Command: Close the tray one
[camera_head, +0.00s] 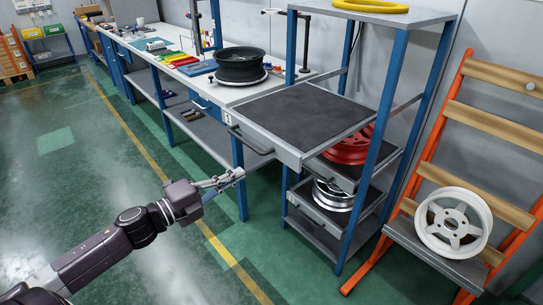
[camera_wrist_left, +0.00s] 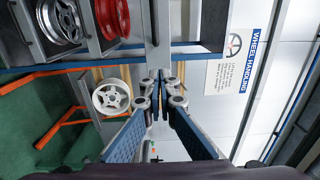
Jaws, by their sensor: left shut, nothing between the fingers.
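The top tray (camera_head: 300,108) of the blue-framed rack is pulled out toward the front left in the head view. It is a flat grey tray with a bare dark mat and a dark bar handle (camera_head: 250,142) on its front. A small white label (camera_head: 228,117) sits near the handle, too small to read surely. My left gripper (camera_head: 240,174) is shut and empty, below and in front of the tray's front edge, apparently apart from it. The left wrist view shows its closed fingertips (camera_wrist_left: 160,84) with nothing between them. My right gripper is not in view.
Lower trays hold a red wheel (camera_head: 350,148) and a silver wheel (camera_head: 333,193). An orange stand with a white wheel (camera_head: 453,222) is at right. A workbench with a black wheel (camera_head: 240,64) runs behind left. The green floor (camera_head: 110,180) at left is clear.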

